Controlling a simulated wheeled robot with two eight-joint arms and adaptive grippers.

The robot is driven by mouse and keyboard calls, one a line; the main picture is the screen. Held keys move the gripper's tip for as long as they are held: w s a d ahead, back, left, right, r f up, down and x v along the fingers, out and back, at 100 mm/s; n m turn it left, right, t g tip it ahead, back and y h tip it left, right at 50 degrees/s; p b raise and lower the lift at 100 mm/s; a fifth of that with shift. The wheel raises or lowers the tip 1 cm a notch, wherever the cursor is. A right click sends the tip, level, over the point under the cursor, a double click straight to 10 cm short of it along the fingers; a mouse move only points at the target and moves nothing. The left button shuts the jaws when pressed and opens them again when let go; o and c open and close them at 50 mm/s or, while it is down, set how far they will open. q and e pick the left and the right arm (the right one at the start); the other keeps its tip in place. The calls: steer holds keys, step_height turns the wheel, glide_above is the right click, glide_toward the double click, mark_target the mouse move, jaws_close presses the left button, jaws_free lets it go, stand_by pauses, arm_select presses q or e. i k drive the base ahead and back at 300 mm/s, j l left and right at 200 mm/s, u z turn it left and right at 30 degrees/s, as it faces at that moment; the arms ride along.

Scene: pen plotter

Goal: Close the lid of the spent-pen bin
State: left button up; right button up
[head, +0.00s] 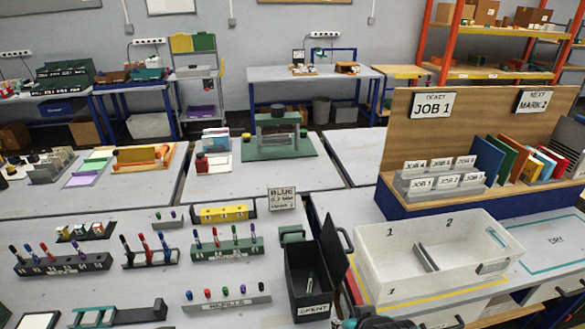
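The spent-pen bin (301,284) is a dark open-topped box with a white "SPENT" label on its front, standing on the table at the lower middle. Its dark lid (334,256) is open and stands up, tilted, along the bin's right side. A pen-like light object (311,281) shows inside the bin. A dark piece with a teal part, likely my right gripper (372,323), just enters at the bottom edge, below and right of the bin. Its fingers cannot be made out. My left gripper is not in view.
A clear plastic tray (385,278) with compartments marked 1 and 2 stands close right of the lid. A grey pen rack (228,303) stands left of the bin.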

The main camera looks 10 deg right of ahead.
mark_target(338, 262)
steer(key=i+l+u, duration=0.1)
steer(key=l+u, duration=0.25)
steer(key=l, duration=0.5)
steer(key=l+u, duration=0.35)
steer(key=l, duration=0.5)
steer(key=l+u, duration=0.35)
steer(key=l, duration=0.5)
steer(key=j+z, duration=0.1)
steer(key=z, duration=0.35)
steer(key=j+z, duration=0.1)
steer(key=z, duration=0.35)
steer(key=k+l, duration=0.05)
